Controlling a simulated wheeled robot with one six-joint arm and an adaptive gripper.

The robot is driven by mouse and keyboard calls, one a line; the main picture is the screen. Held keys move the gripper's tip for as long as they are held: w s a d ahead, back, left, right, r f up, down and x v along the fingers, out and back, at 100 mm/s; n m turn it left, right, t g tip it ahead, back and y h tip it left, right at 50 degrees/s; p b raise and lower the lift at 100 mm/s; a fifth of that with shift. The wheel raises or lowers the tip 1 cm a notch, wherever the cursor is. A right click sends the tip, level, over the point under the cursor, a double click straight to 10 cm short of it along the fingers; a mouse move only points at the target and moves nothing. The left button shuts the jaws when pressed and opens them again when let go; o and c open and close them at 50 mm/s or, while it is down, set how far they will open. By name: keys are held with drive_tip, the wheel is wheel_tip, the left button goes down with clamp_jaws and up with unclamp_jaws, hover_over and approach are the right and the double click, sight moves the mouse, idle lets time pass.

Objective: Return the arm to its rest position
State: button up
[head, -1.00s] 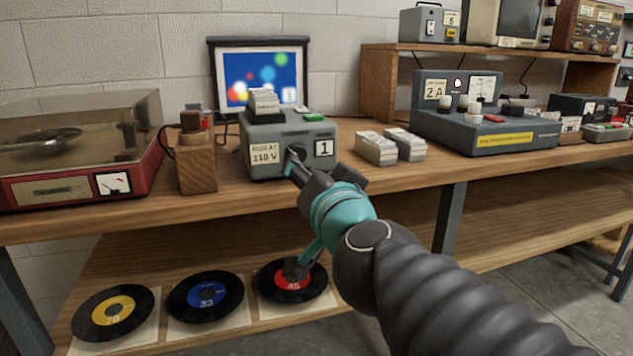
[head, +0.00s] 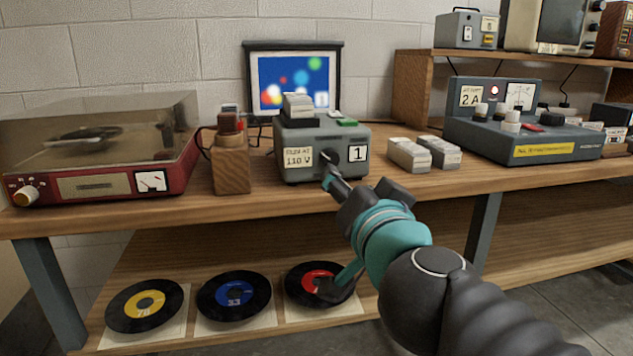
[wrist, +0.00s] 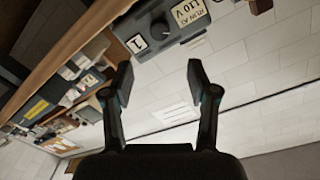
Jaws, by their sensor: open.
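My gripper (head: 333,181) is in front of the grey slide projector (head: 297,135), whose labels read 110 V and 1. In the head view its fingertips overlap the lower front of that box. In the wrist view my gripper (wrist: 158,85) has its two fingers wide apart with nothing between them. The projector (wrist: 185,42) shows beyond the fingertips at the top, apart from them. My teal and black arm reaches in from the lower right.
A red record player (head: 95,155) and a wooden block (head: 231,165) stand left on the bench (head: 120,217). Card boxes (head: 410,155) and a grey control unit (head: 545,140) stand right. A screen (head: 290,80) is behind. Records (head: 145,305) lie on the lower shelf.

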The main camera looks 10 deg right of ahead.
drive_tip(key=s+a+f+n+g+y, duration=0.3)
drive_tip(key=a+f+n+g+y, duration=0.35)
drive_tip(key=a+f, duration=0.3)
drive_tip(key=s+d+f+g+h, duration=0.2)
drive_tip(key=s+d+f, duration=0.2)
drive_tip(key=f, duration=0.3)
drive_tip(key=s+d+f+g+h, duration=0.3)
drive_tip(key=s+d+f, duration=0.1)
drive_tip(key=d+f, duration=0.2)
drive_tip(key=shift+d+f+g, duration=0.15)
drive_tip(key=shift+f+g, duration=0.2)
drive_tip(key=shift+f, duration=0.5)
drive_tip(key=shift+h, duration=0.25)
